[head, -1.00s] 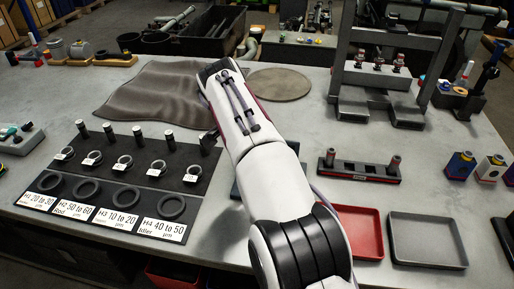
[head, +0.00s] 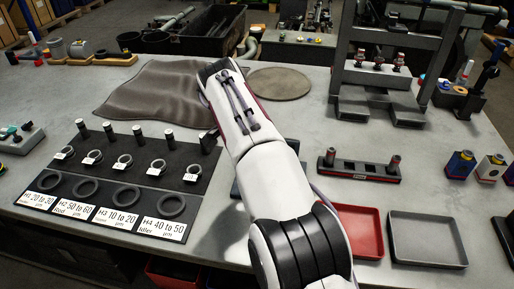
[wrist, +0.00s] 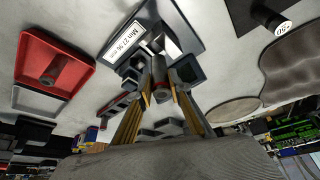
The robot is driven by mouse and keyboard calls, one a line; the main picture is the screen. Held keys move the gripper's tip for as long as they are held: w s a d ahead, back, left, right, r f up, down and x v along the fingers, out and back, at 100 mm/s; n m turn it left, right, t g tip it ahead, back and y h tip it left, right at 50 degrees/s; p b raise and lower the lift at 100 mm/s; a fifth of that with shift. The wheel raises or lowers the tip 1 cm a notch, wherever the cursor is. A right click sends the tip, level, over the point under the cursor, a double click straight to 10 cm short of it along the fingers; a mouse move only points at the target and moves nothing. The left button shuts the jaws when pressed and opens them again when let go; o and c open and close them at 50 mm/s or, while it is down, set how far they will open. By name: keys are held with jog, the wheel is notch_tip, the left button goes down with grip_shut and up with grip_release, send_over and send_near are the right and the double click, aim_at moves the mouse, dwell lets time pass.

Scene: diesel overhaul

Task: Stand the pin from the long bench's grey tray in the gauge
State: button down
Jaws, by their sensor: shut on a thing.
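In the wrist view, my gripper (wrist: 160,92) is shut on a grey pin (wrist: 160,91) with a reddish band near its lower end. The gauge (wrist: 129,51) is a dark blue-grey base with a label reading about "Min 27.96 mm" and several blocks. The pin is close to the gauge's blocks; I cannot tell whether it touches them. In the head view my arm hides the gripper and most of the gauge (head: 237,186). The grey tray (head: 428,263) looks empty at the right front of the bench.
A red tray (head: 376,250) stands beside the grey one; in the wrist view it holds another pin (wrist: 66,72). A rack (head: 370,177) with upright pins stands behind the trays. A board (head: 128,150) with rings and pins lies left, near a dark mat (head: 150,95).

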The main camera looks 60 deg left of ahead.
jog(key=shift+f, duration=2.6)
dwell(2.3)
jog(key=c, duration=1.4)
grip_release()
jog(key=shift+f, duration=0.15)
jog(key=shift+o, duration=0.2)
jog(key=shift+r, duration=0.2)
jog(key=shift+r, duration=3.85)
